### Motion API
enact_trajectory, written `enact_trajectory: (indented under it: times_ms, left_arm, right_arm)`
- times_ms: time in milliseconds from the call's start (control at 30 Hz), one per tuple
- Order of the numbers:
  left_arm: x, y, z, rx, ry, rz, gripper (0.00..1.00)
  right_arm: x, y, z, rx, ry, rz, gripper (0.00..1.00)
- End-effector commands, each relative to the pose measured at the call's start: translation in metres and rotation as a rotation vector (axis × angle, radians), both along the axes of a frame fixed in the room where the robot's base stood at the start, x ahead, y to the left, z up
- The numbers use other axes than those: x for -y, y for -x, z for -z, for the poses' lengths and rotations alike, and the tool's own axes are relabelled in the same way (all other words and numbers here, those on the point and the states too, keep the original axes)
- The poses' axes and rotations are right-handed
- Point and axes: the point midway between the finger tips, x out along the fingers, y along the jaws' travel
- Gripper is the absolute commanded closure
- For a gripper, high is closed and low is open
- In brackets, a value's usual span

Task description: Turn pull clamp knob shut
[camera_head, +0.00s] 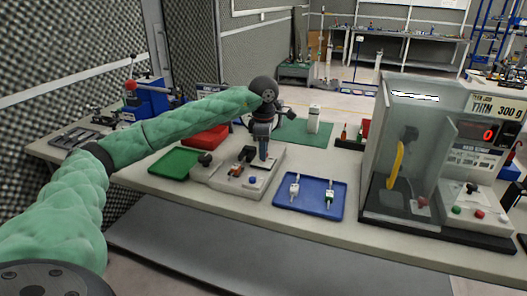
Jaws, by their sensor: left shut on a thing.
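My left arm comes in from the left and reaches over the table. My left gripper (263,156) points down at the back right of a grey clamp fixture (228,181) and is shut on a small part there, which looks like the pull clamp knob. The fingers hide most of that part, so its turn angle cannot be told. The fixture also carries a black round knob (205,158) at its left end, a dark block (247,153) beside the gripper and a blue button (253,180) in front. My right gripper is not in view.
A blue tray (310,207) with two small clear-and-green parts lies right of the fixture. A green tray (174,164) and a red tray (206,136) lie left and behind. A tester with a clear enclosure (425,120) stands at the right. A white bottle (313,118) stands behind.

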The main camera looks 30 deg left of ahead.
Motion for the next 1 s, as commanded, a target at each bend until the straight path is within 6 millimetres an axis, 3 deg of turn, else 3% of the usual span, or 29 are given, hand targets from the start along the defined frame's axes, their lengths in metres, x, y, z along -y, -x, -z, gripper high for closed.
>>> enact_trajectory:
  times_ms: [400,433,533,833,1000]
  left_arm:
    - [-0.001,-0.001,-0.002,0.003,0.0,0.006,0.96]
    - [-0.001,-0.001,-0.002,0.003,0.0,0.006,0.7]
    - [-0.001,-0.001,-0.002,0.002,0.0,0.006,0.52]
    - [0.0,0.0,-0.002,0.001,0.0,0.006,0.52]
    - [0.0,-0.001,-0.017,0.004,0.001,0.006,0.52]
  right_arm:
    - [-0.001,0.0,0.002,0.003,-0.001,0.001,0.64]
    - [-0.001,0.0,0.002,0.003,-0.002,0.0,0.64]
    - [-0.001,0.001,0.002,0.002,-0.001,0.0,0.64]
    - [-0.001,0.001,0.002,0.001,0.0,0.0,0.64]
    - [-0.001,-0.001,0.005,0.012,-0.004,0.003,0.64]
